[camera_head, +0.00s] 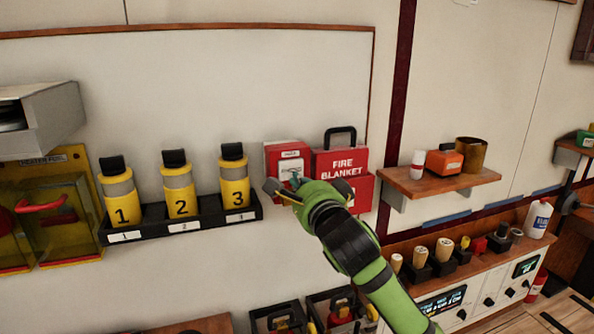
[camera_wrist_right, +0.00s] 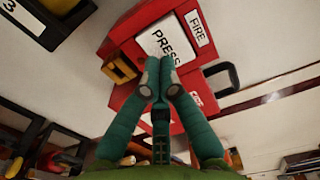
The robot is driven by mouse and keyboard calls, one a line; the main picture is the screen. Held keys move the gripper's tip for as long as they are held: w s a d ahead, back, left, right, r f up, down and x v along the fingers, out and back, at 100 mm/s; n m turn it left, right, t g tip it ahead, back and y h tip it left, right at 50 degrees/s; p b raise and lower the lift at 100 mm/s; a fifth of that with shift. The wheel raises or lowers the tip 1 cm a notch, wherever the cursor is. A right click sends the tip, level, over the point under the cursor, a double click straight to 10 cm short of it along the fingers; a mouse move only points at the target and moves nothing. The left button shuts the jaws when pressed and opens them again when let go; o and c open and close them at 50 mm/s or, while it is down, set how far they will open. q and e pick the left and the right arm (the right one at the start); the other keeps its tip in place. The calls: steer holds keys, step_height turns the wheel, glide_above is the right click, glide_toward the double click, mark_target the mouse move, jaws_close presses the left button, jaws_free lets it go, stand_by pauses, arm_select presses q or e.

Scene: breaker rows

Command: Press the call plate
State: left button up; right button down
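The call plate (camera_head: 290,165) is a white plate on the front of a red fire call box (camera_head: 271,156) on the wall. In the right wrist view the plate (camera_wrist_right: 164,41) reads "PRESS" and the box carries a "FIRE" label. My right gripper (camera_head: 296,179) is in front of the lower part of the plate, which its fingers partly cover. In the right wrist view its fingertips (camera_wrist_right: 160,72) are together with nothing between them, at the plate's lower edge. I cannot tell whether they touch it. My left gripper is not in view.
A red fire blanket case (camera_head: 342,164) with a black handle hangs just right of the call box. A black rack (camera_head: 150,234) with numbered yellow cylinders is to its left. A wooden shelf (camera_head: 440,186) with small items is at the right.

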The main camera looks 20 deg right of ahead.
steer(key=shift+w, duration=0.65)
